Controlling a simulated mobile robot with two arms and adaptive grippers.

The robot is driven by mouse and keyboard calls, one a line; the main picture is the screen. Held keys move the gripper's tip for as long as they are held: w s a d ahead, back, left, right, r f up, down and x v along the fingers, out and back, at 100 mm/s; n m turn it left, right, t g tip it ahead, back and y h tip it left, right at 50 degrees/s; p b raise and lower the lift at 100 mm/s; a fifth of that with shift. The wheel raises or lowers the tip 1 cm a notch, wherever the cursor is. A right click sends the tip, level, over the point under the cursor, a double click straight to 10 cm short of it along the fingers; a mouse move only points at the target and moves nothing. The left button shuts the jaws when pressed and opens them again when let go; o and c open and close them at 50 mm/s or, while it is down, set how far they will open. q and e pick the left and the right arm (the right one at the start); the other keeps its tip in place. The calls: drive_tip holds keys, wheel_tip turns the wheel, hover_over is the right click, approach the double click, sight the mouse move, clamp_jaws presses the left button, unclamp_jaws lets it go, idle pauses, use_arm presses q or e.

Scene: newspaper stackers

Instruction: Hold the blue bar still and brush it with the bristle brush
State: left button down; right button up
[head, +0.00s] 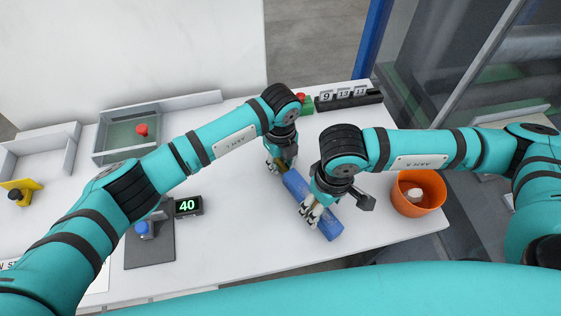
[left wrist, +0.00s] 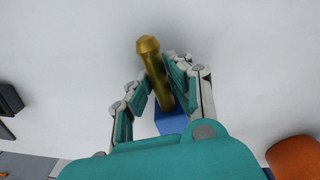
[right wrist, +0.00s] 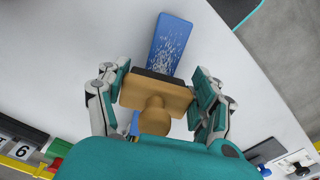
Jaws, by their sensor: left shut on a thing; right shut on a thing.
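The blue bar (head: 297,185) lies slantwise on the white table. White specks show on its top in the right wrist view (right wrist: 171,45). My left gripper (head: 278,166) is shut on a brass-coloured handle (left wrist: 155,75) at the bar's far end; a blue part of the bar (left wrist: 171,122) shows beside it. My right gripper (head: 312,213) is shut on the bristle brush (right wrist: 157,97), which has a wooden block, a round knob and a dark bristle edge. The brush is over the bar's near part; whether the bristles touch it is hard to tell.
An orange bucket (head: 428,186) with a pale thing inside stands right of my right gripper. A counter reading 40 (head: 188,206) and a blue button on a dark plate (head: 145,230) stand left. A number display (head: 345,98) stands at the back. The front table middle is clear.

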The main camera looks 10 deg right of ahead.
drive_tip(key=shift+s, duration=0.15)
drive_tip(key=shift+s+d+f, duration=0.1)
drive_tip(key=shift+s+d, duration=0.3)
drive_tip(key=shift+s, duration=0.5)
drive_tip(key=shift+s+d, duration=0.45)
drive_tip(key=shift+s, duration=0.45)
drive_tip(key=shift+s+d+f, duration=0.1)
drive_tip(key=shift+s+d, duration=0.3)
drive_tip(key=shift+s, duration=0.5)
drive_tip(key=shift+w+a+r, duration=0.1)
drive_tip(key=shift+w+a, duration=0.25)
drive_tip(key=shift+w, duration=0.45)
drive_tip(key=shift+w+a+r, duration=0.1)
drive_tip(key=shift+w+a, duration=0.25)
drive_tip(key=shift+w, duration=0.45)
